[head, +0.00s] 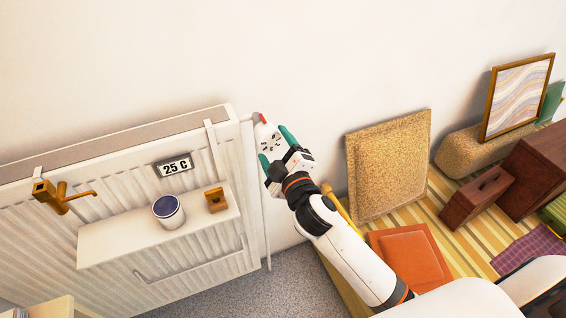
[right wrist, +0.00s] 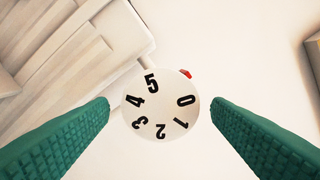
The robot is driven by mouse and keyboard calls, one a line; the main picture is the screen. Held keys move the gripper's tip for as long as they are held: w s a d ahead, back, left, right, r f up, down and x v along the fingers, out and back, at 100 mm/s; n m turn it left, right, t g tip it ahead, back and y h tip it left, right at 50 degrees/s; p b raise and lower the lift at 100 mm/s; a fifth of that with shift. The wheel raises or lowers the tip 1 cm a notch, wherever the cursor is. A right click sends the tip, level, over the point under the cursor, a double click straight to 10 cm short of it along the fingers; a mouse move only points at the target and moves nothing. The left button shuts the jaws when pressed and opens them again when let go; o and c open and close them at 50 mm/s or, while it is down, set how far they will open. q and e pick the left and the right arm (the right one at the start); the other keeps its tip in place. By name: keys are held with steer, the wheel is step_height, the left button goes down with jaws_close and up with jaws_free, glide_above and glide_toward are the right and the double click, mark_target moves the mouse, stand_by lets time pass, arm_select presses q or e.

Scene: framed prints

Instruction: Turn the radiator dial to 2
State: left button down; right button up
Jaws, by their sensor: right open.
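The radiator dial (right wrist: 160,112) is a round white knob with black numbers 0 to 5 on its face. It is in the middle of the right wrist view, and in the head view (head: 268,134) it is at the radiator's upper right corner. A red mark (right wrist: 186,73) is at its upper right rim, nearest the 0; the 2 is at the bottom. My right gripper (head: 275,147) is open, with one green finger on each side of the dial and a visible gap to it on both sides. My left gripper is not in view.
The white radiator (head: 120,140) has a "25 C" display (head: 174,165) and a shelf (head: 130,240) with a cup (head: 168,211) and a small wooden block (head: 216,200). A cork board (head: 388,165) and a brown case (head: 477,198) stand at the right. The wall around the dial is bare.

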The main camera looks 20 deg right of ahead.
steer(key=s, duration=0.5)
steer(key=shift+s+d+b, duration=0.1)
steer(key=shift+b, duration=0.3)
steer(key=s+d+f+m+g, duration=0.1)
steer(key=s+f+g, duration=0.15)
steer(key=f, duration=0.95)
steer(key=s+d+f+m+g, duration=0.1)
steer(key=s+f+g, duration=0.15)
steer(key=f, duration=0.95)
steer(key=s+d+f+m+g, duration=0.1)
steer(key=s+f+g, duration=0.15)
steer(key=f, duration=0.95)
steer(key=s+d+f+m+g, duration=0.1)
steer(key=s+f+m+g, duration=0.3)
steer(key=s+f, duration=0.9)
steer(key=s+d+f+m+g, duration=0.1)
steer(key=s+f, duration=0.3)
steer(key=s, duration=0.6)
steer(key=s+f+g, duration=0.4)
steer(key=s+f, duration=0.1)
steer(key=s, duration=0.5)
steer(key=shift+d+f+m+h, duration=0.3)
steer(key=shift+d+m, duration=0.05)
steer(key=shift+m, duration=0.05)
steer(key=shift+s+g, duration=0.1)
steer(key=shift+g, duration=0.15)
